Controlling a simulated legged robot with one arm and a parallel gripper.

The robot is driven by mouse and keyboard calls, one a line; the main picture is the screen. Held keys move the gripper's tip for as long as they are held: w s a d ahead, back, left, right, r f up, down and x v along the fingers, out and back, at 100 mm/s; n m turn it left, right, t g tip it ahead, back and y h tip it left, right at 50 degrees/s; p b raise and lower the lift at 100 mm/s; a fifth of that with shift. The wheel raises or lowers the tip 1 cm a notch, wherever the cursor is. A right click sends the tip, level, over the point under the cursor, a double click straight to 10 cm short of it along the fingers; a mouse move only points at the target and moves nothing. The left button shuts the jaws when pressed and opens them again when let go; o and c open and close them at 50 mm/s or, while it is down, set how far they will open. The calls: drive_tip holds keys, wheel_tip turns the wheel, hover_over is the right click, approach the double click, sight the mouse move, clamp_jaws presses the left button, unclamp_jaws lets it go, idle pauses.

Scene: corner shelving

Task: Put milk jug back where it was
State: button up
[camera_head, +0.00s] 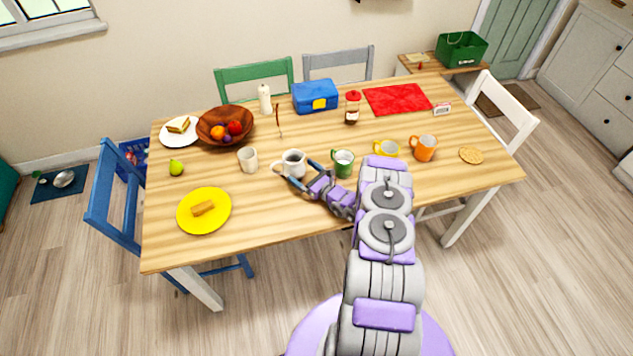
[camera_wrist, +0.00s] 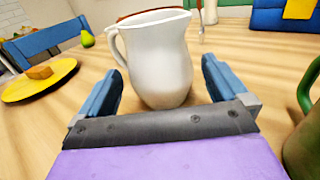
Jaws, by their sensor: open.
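The white milk jug (camera_head: 293,163) stands upright on the wooden table, near the middle of its front half. In the wrist view the jug (camera_wrist: 158,60) fills the centre, with its handle to the left and its spout to the upper right. My gripper (camera_head: 296,173) reaches it from the front right. In the wrist view its blue fingers (camera_wrist: 162,88) are open, one on each side of the jug's lower body, with gaps showing.
A green mug (camera_head: 343,163) stands close on the right. A white cup (camera_head: 248,159) stands to the left, and a yellow plate (camera_head: 204,211) lies front left. A yellow cup (camera_head: 386,149) and orange mug (camera_head: 424,148) stand further right. The tabletop (camera_head: 265,205) is clear in front.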

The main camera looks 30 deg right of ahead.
drive_tip(key=p+v, duration=0.1)
drive_tip(key=v, duration=0.8)
drive_tip(key=shift+s+r, duration=0.1)
drive_tip(key=shift+s, duration=0.05)
drive_tip(key=w+a+r+n+g+y, duration=0.2)
drive_tip(key=a+r+n+y, duration=0.2)
drive_tip(key=a+r, duration=0.35)
drive_tip(key=w+a+r+n+g+y, duration=0.2)
drive_tip(key=a+r+n+y, duration=0.2)
drive_tip(key=a+r, duration=0.4)
drive_tip(key=s+a+r+n+g+y, duration=0.2)
drive_tip(key=s+a+r+n+g, duration=0.35)
drive_tip(key=a+r, duration=0.25)
drive_tip(key=s+a+r+n+g+y, duration=0.1)
drive_tip(key=s+a+r+n+g, duration=0.3)
drive_tip(key=a+r+n+g, duration=0.25)
drive_tip(key=s+a+r+n+g+h, duration=0.3)
drive_tip(key=s+r+n, duration=0.1)
drive_tip(key=s, duration=0.6)
drive_tip(key=s+a+r+n+g+h, duration=0.2)
drive_tip(key=s+r+n+g+h, duration=0.15)
drive_tip(key=s, duration=0.55)
drive_tip(key=s+d+r+n+t+h, duration=0.2)
drive_tip(key=s+d+n+h, duration=0.3)
drive_tip(key=s+d+h, duration=0.4)
drive_tip(key=s+d+t, duration=0.1)
drive_tip(key=s, duration=0.3)
drive_tip(key=shift+s+d+r, duration=0.25)
drive_tip(key=shift+s+d, duration=0.1)
drive_tip(key=shift+d, duration=0.05)
